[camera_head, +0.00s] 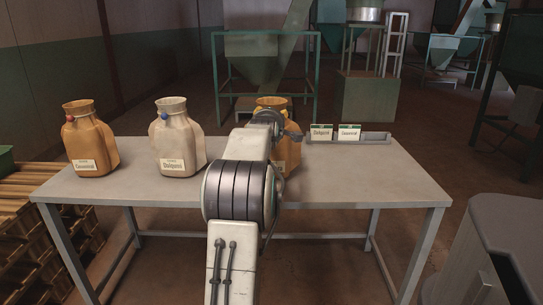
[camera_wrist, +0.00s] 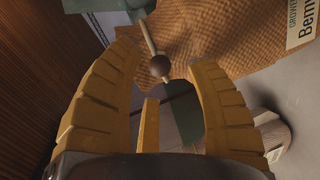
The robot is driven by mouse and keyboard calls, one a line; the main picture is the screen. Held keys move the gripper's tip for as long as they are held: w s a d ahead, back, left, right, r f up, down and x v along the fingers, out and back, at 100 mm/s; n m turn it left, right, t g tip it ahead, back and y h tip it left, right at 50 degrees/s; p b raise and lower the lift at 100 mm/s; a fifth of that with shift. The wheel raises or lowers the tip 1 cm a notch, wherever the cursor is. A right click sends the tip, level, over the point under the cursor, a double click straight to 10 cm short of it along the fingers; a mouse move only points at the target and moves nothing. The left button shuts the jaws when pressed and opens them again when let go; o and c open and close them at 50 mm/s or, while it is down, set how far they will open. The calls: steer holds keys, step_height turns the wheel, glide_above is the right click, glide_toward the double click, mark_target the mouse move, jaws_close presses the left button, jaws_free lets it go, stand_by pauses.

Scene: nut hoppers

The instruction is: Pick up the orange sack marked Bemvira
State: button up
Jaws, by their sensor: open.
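An orange sack (camera_head: 293,153) stands on the table, mostly hidden behind my arm in the head view. In the wrist view its woven orange cloth (camera_wrist: 235,38) fills the upper right, with a white label (camera_wrist: 303,22) whose visible letters begin "Bem". A brown bead (camera_wrist: 159,66) on a thin pale stick or cord shows in front of the cloth. My gripper (camera_wrist: 165,58) is open, its yellow fingers on either side of the bead in the picture. I cannot tell whether they touch the sack.
Another orange sack (camera_head: 90,142) and a white sack (camera_head: 178,140) stand to the left on the grey table (camera_head: 360,185). A grey tray (camera_head: 376,138) with two label cards (camera_head: 335,132) lies at the back right. The table's right part is clear. Wooden pallets (camera_head: 30,215) stand at the left.

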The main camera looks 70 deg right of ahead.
steer(key=shift+b+x, duration=0.3)
steer(key=shift+x, duration=0.9)
steer(key=shift+o, duration=0.2)
jaws_close()
